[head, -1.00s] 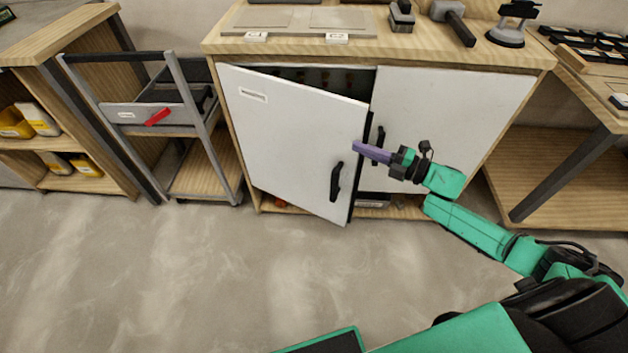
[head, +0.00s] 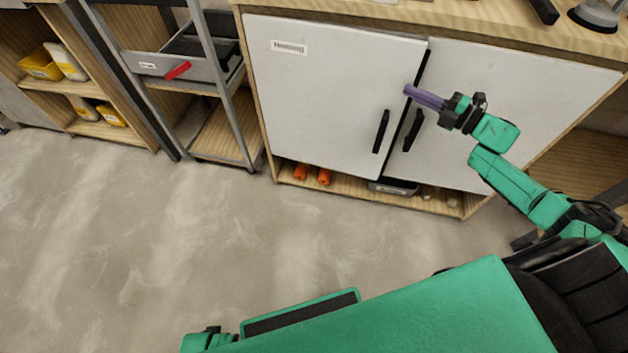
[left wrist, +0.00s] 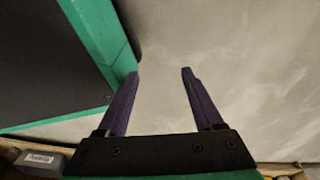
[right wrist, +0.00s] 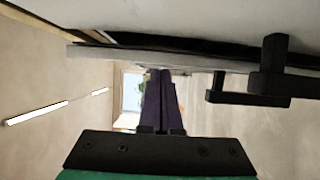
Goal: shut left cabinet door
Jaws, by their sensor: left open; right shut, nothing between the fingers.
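The left cabinet door (head: 325,95) is white with a label at its upper left and a black upright handle (head: 381,131) near its right edge. It stands nearly flush with the right door (head: 500,110), with a narrow dark gap along its right edge. My right gripper (head: 408,90) is shut and empty, its purple fingertips at the left door's right edge; I cannot tell if they touch it. In the right wrist view, the shut fingers (right wrist: 161,75) lie beside the door edge and the dark handles. My left gripper (left wrist: 160,72) is open and empty over the floor.
A grey cart (head: 215,90) with a red-handled tray stands left of the cabinet. Orange items (head: 312,175) and a grey tray (head: 393,187) lie on the cabinet's bottom shelf, below the doors. The concrete floor (head: 130,240) in front is clear.

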